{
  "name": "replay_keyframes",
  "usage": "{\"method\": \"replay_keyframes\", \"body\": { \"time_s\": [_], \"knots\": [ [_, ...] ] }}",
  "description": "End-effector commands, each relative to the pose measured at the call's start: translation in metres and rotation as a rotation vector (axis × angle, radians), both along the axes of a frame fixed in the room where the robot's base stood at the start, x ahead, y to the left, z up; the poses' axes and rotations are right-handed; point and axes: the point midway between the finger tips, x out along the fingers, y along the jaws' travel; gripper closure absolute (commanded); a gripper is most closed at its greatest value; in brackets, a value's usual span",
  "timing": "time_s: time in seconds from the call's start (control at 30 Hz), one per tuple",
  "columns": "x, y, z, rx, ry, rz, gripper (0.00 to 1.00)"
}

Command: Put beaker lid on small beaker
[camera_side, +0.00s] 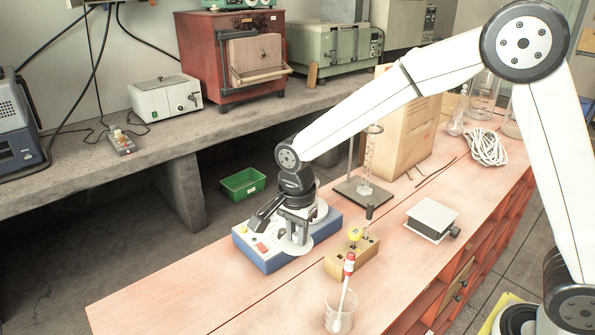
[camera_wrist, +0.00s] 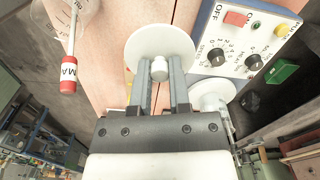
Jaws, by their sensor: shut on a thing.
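My gripper (camera_side: 292,222) is shut on the knob of the beaker lid (camera_side: 297,246), a flat white disc. In the wrist view the fingers of my gripper (camera_wrist: 160,72) close on the small white knob, and the lid (camera_wrist: 158,36) lies beyond them. In the side view the lid appears in front of the blue device; I cannot tell its exact height. A small clear beaker (camera_side: 338,322) stands near the bench's front, right of and nearer than my gripper. The beaker (camera_wrist: 88,10) is partly cut off in the wrist view.
A blue-and-white device with knobs (camera_side: 259,251) sits beside my gripper. A wooden block holding tools (camera_side: 352,259) stands between device and beaker. A grey plate-topped stand (camera_side: 432,219), a metal stand (camera_side: 362,191) and a cardboard box (camera_side: 408,140) are farther back. The bench's left front is clear.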

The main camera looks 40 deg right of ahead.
Motion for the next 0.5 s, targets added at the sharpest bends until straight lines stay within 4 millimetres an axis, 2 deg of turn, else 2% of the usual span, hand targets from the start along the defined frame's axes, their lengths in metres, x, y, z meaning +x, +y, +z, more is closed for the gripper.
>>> {"method": "replay_keyframes", "body": {
  "time_s": [0.27,0.5],
  "knots": [
    [0.048,-0.033,0.015,0.001,-0.002,-0.005,1.00],
    [0.091,-0.076,0.031,0.001,-0.002,-0.005,1.00]
  ]
}}
